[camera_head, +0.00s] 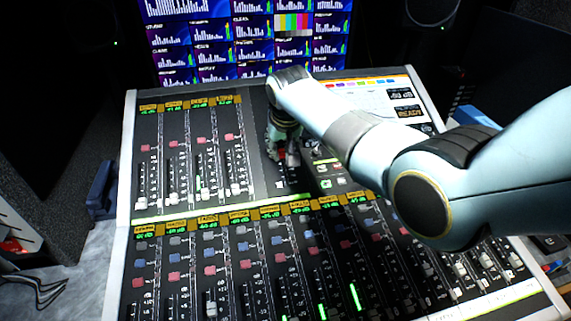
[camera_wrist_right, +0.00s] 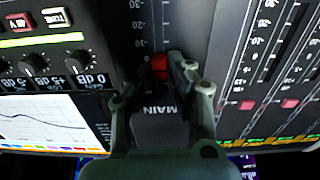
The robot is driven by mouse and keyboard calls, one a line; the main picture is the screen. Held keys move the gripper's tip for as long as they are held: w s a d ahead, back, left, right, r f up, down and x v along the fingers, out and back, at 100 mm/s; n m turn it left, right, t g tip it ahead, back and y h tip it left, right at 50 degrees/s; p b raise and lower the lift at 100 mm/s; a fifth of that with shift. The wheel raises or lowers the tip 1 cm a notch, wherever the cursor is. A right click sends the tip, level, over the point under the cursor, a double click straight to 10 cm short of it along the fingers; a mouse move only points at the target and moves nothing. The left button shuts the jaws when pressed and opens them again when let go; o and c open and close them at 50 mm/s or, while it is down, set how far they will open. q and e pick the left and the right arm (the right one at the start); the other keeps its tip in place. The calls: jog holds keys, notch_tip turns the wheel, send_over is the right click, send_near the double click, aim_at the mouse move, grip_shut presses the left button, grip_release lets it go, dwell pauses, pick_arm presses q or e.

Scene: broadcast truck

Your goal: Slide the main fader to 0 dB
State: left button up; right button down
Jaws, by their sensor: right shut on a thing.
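The main fader's red cap (camera_wrist_right: 160,67) shows in the right wrist view, close to the 0 mark of its scale; the exact alignment is hard to read. My right gripper (camera_wrist_right: 163,80) is shut on it, with the fingers on either side. The dark MAIN label (camera_wrist_right: 158,112) shows between the fingers. In the head view my right gripper (camera_head: 284,154) reaches down to the middle of the mixing console (camera_head: 127,170), and my arm and fingers hide most of the main fader there. My left gripper is not in view.
A bank of channel faders (camera_head: 198,190) lies left of my right gripper, and a longer bank (camera_head: 250,275) lies in front. Knobs (camera_wrist_right: 78,61) and a small screen (camera_wrist_right: 45,120) are close beside the gripper. Monitors (camera_head: 245,40) stand behind the console.

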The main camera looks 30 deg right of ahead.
jog(key=shift+s+f, duration=0.1)
jog(key=shift+s, duration=0.1)
jog(key=c, duration=1.3)
grip_release()
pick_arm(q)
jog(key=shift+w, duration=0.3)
pick_arm(e)
jog(key=v, duration=1.2)
jog(key=shift+f, duration=0.1)
